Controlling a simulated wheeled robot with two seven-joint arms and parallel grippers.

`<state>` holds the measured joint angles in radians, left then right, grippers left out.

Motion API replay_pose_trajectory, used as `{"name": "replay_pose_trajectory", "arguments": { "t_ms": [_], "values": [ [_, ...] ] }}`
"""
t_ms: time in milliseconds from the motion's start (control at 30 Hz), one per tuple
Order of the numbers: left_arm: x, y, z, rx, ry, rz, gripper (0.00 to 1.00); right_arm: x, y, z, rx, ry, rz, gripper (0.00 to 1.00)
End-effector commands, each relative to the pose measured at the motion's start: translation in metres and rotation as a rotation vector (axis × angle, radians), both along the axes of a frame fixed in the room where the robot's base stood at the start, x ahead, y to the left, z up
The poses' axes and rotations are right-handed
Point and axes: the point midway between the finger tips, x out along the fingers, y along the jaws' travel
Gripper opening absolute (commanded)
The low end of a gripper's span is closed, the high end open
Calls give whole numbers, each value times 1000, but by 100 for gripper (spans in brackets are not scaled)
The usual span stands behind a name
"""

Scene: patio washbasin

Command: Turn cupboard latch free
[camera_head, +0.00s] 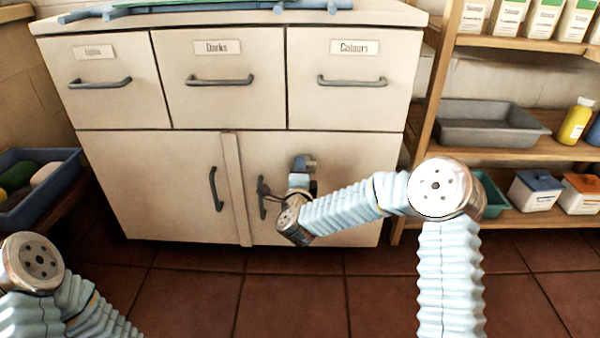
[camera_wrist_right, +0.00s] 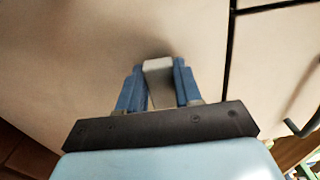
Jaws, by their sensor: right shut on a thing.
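The white cupboard (camera_head: 170,185) has two lower doors, split by a vertical strip. My right gripper (camera_head: 305,163) is at the upper part of the right lower door (camera_head: 345,165), right of its handle. In the wrist view the blue fingers (camera_wrist_right: 158,88) sit on both sides of a pale block (camera_wrist_right: 158,68), which looks like the latch, and are shut on it. The block stands against the pale door face, partly hidden by the fingers. Its turn angle is hard to tell. In the head view the gripper hides the latch. My left gripper is out of view.
Dark handles mark the left door (camera_head: 215,188) and right door (camera_head: 262,197). Three labelled drawers are above, including Colours (camera_head: 355,47). A wooden shelf (camera_head: 480,152) with a grey tray (camera_head: 485,125) stands right. A blue crate (camera_head: 40,195) is left. The tiled floor in front is clear.

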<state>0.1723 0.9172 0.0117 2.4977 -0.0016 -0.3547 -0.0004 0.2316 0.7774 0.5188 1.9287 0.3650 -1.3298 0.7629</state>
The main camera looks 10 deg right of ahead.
Motion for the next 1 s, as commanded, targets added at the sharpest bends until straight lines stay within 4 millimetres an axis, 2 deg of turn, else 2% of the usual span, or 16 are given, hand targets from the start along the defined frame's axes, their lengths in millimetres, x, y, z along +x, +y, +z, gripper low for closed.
{"name": "replay_pose_trajectory", "arguments": {
  "t_ms": [667,700,833,1000],
  "values": [
    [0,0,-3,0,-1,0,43,0,1,-1,-55,18,3,4],
    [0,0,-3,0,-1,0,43,0,1,-2,-55,18,3,40],
    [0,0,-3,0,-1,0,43,0,1,-1,-55,17,2,60],
    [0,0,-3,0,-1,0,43,0,1,-1,-54,16,2,60]
  ]
}}
